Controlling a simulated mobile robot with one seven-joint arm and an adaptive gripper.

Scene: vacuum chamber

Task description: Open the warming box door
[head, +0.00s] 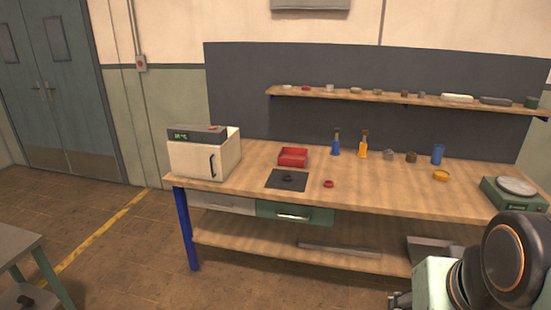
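The warming box (190,158) is a cream box on the left end of the workbench, with a dark grey top panel and a lit green display. A dark vertical handle (213,166) is on that face. My arm shows at the bottom right, far from the box. Dark parts at its lower left edge, perhaps my gripper (398,301), are cut off by the frame, so its opening and any contents cannot be made out.
The workbench (240,176) carries a red tray (292,157), a dark mat (287,180), blue and orange bottles, and a green scale (512,192) at right. A green drawer (294,214) is below. A grey table (18,244) stands at lower left. Floor before the bench's left end looks clear.

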